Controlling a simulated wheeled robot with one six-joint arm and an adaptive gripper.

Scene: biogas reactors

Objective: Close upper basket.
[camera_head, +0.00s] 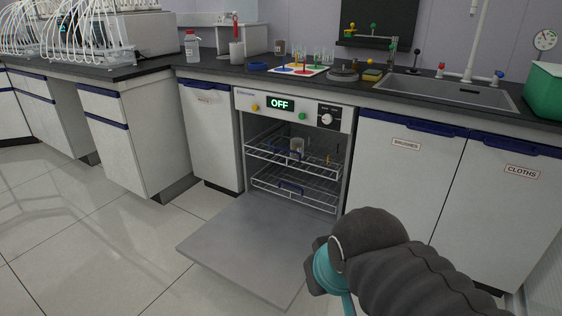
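The upper basket (318,171) is a white wire rack in the open washer below the counter. It has a blue handle and holds a clear beaker (297,146) and some small items. How far it stands out of the washer is hard to tell. The lower basket (318,199), also white wire with a blue handle, sits below it. The washer door (245,246) is folded down flat in front. My arm shows at the lower right, in front of the cupboards and right of the door. My gripper's fingers are not in view.
The washer panel (290,108) reads OFF and has a knob on the right. Cupboards labelled brushes (406,150) and cloths (515,190) stand to the right. The counter above holds glassware, a coloured tray (298,70) and a sink (445,92). The tiled floor at left is clear.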

